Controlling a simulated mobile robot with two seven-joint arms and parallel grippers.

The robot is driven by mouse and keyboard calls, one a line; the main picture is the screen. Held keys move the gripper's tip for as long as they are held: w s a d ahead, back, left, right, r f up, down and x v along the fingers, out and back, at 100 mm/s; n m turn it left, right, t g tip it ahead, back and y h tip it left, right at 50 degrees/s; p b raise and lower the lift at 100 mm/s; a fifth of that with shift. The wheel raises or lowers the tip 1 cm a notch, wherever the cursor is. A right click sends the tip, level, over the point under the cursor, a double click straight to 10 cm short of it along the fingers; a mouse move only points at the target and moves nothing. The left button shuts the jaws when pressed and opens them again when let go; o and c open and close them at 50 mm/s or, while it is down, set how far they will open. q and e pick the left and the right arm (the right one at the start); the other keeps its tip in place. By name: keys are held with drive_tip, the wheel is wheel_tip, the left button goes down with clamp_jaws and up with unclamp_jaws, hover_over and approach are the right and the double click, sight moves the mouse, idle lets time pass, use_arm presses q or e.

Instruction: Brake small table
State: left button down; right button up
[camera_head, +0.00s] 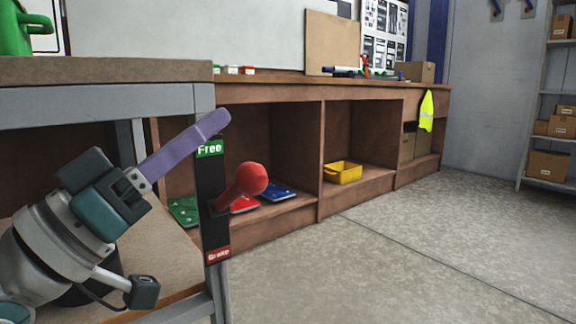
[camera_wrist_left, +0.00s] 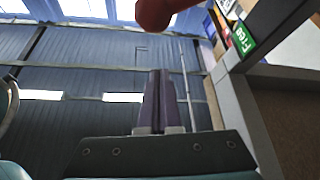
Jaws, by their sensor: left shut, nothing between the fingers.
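The small table (camera_head: 100,100) stands at the left, with a grey metal frame and a brown top. A black brake panel (camera_head: 214,178) is on its right leg, with a green "Free" label (camera_head: 209,149) at the top and a red "Brake" label (camera_head: 217,254) at the bottom. A lever with a red ball knob (camera_head: 252,178) sticks out between the labels. My left gripper (camera_head: 220,122) is shut and empty, its purple fingers just above the "Free" label and higher than the knob. In the left wrist view, the red knob (camera_wrist_left: 155,12) lies beyond the fingertips (camera_wrist_left: 160,75). My right gripper is out of view.
A green watering can or jug (camera_head: 16,30) stands on the table top. Behind is a wooden shelf unit (camera_head: 320,160) with a yellow bin (camera_head: 343,172) and coloured boards. Shelving with boxes (camera_head: 548,163) is at the far right. The floor (camera_head: 400,250) at right is clear.

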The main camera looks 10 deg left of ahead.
sight(235, 193)
use_arm(q)
drive_tip(key=f, duration=0.1)
drive_tip(key=d+f+b, duration=0.1)
drive_tip(key=f+b, duration=0.1)
drive_tip(key=shift+w+d+f, duration=0.2)
drive_tip(key=shift+w+d, duration=0.2)
drive_tip(key=shift+f, duration=0.1)
drive_tip(key=shift+s+d+f+m+b, duration=0.2)
drive_tip(key=shift+m+b, duration=0.2)
drive_tip(key=shift+m, duration=0.2)
